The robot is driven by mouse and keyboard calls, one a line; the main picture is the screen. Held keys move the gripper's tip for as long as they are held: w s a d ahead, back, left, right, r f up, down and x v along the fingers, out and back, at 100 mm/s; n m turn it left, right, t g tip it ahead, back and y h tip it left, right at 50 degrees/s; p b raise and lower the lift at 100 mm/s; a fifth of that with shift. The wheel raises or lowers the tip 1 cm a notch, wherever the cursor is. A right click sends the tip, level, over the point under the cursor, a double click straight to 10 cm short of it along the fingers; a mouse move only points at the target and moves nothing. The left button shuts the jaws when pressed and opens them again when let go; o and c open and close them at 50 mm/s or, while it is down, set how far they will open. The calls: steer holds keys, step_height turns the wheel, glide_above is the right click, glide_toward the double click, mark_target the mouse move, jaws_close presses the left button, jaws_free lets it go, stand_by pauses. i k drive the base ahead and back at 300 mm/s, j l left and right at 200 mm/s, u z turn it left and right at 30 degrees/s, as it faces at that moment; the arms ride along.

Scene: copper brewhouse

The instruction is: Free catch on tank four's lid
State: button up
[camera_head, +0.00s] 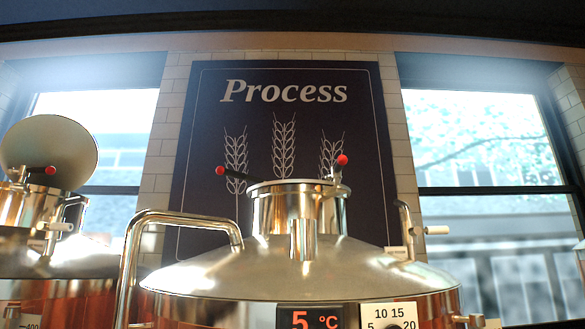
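A copper tank (250,275) with a steel domed top stands in the middle. No tank number is readable on it, so I cannot tell whether it is tank four. A round steel lid (296,186) sits on its short neck (275,212). A lever catch with a red knob (220,170) sticks out to the left of the lid. Another catch with a red knob (342,160) points up at the lid's right side. I cannot tell which catch is fastened. My gripper is not in view.
A bent steel rail (130,255) rises at the tank's left. A white-handled valve (437,230) stands at its right. A red display (310,318) reads 5 °C. Another tank (70,262) at left has its round lid (50,155) raised. A "Process" sign (283,92) hangs behind.

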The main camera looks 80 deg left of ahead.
mark_target(340, 164)
steer(key=k+j+u, duration=0.1)
steer(key=u, duration=0.3)
steer(key=j+u, duration=0.3)
steer(key=u, duration=0.15)
steer(key=k+j+u, duration=0.1)
steer(key=j+u, duration=0.15)
steer(key=u, duration=0.15)
steer(key=j+u, duration=0.25)
steer(key=u, duration=0.15)
